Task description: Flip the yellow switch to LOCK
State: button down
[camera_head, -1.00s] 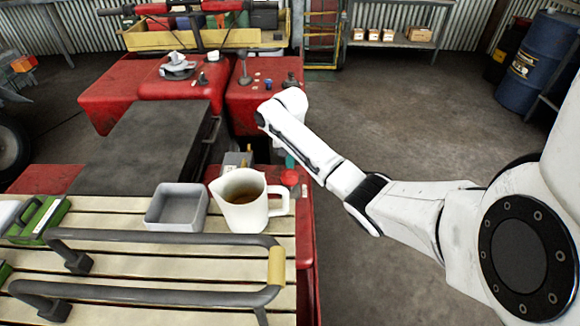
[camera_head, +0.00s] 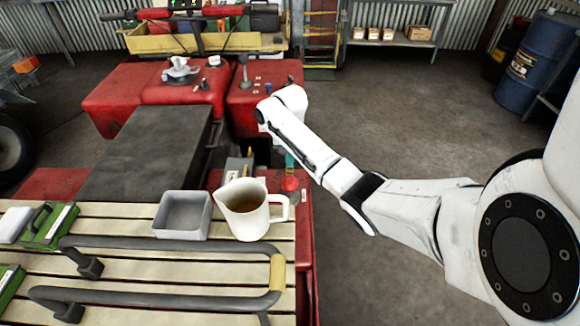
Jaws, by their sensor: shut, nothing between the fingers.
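A small upright yellow piece (camera_head: 250,153) stands by a grey box (camera_head: 237,167) with a pale label, behind the white jug. It may be the yellow switch. It is too small to tell its position, and I cannot read LOCK. My white arm (camera_head: 305,145) reaches in from the right, and its last visible joint is above and right of the box. My gripper is not distinguishable, with the arm's end turned away. A red knob (camera_head: 290,184) and a teal piece (camera_head: 289,160) show just below the arm.
A white jug (camera_head: 246,222) with brown liquid and a grey tray (camera_head: 182,215) stand on the slatted rack (camera_head: 120,240). Dark rails (camera_head: 170,245) cross the rack in front. A black seat (camera_head: 145,155) lies beyond. Open floor (camera_head: 410,110) is on the right.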

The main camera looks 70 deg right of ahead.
aim_at(290, 173)
jog(key=shift+r+p, duration=1.45)
jog(key=shift+r, duration=0.15)
